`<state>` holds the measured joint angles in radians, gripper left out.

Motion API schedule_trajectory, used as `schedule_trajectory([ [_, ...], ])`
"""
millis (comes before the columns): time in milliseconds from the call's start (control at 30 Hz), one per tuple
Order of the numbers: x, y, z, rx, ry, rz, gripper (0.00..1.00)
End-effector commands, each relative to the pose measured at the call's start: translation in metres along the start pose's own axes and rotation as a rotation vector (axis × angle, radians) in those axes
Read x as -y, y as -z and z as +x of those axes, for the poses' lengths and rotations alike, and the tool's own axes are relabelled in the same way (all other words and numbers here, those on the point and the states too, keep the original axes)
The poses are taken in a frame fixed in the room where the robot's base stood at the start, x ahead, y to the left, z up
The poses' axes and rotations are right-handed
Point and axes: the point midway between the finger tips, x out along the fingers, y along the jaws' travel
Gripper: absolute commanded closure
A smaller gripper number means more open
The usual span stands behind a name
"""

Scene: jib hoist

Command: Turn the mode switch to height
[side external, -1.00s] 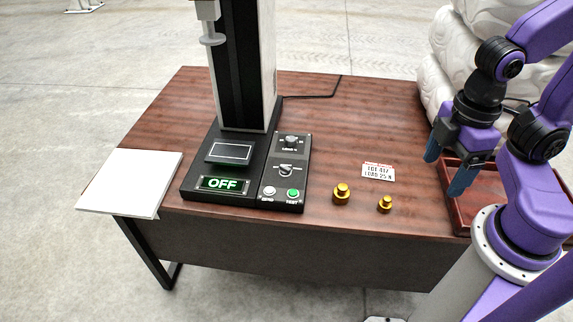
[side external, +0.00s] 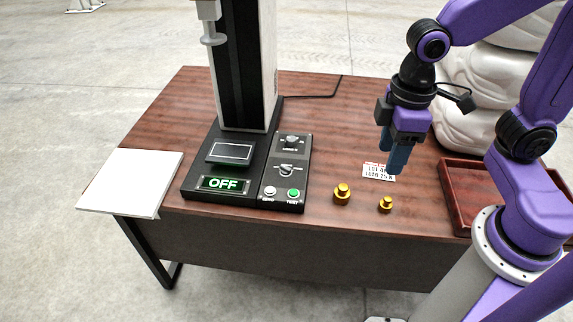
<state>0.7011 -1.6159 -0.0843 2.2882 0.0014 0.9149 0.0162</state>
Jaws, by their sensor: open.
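The test stand (side external: 244,70) stands on the brown table, with a control panel on the right of its base. The panel has two grey rotary knobs: an upper one (side external: 291,141) and a lower one (side external: 286,169). I cannot read their labels well enough to tell which is the mode switch or where it points. Below them are a white button (side external: 270,191) and a green button (side external: 293,193) marked TEST. The display (side external: 222,184) reads OFF in green. My gripper (side external: 395,168) points down over the white label card, right of the panel, open and empty.
Two brass weights, a larger (side external: 342,194) and a smaller (side external: 385,204), stand between panel and tray. A label card (side external: 371,172) is partly hidden by my gripper. A red-brown tray (side external: 462,212) is at right. A white board (side external: 130,183) lies at the left corner.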

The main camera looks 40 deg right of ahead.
Motion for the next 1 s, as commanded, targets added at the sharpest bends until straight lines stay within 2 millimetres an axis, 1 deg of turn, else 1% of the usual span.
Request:
schedule_trajectory([
  [33, -0.008, 0.017, 0.002, 0.004, -0.001, 0.036, 0.47],
  [200, -0.039, 0.066, 0.008, 0.008, -0.003, 0.154, 0.47],
  [367, -0.072, 0.107, 0.018, 0.012, -0.005, 0.264, 0.47],
  [500, -0.104, 0.138, 0.03, 0.015, -0.006, 0.36, 0.47],
  [600, -0.129, 0.157, 0.041, 0.018, -0.007, 0.429, 0.47],
  [733, -0.161, 0.175, 0.055, 0.021, -0.007, 0.515, 0.47],
  [800, -0.176, 0.181, 0.062, 0.021, -0.008, 0.554, 0.47],
  [900, -0.192, 0.187, 0.071, 0.022, -0.008, 0.598, 0.47],
  [1000, -0.202, 0.19, 0.076, 0.022, -0.008, 0.625, 0.47],
])
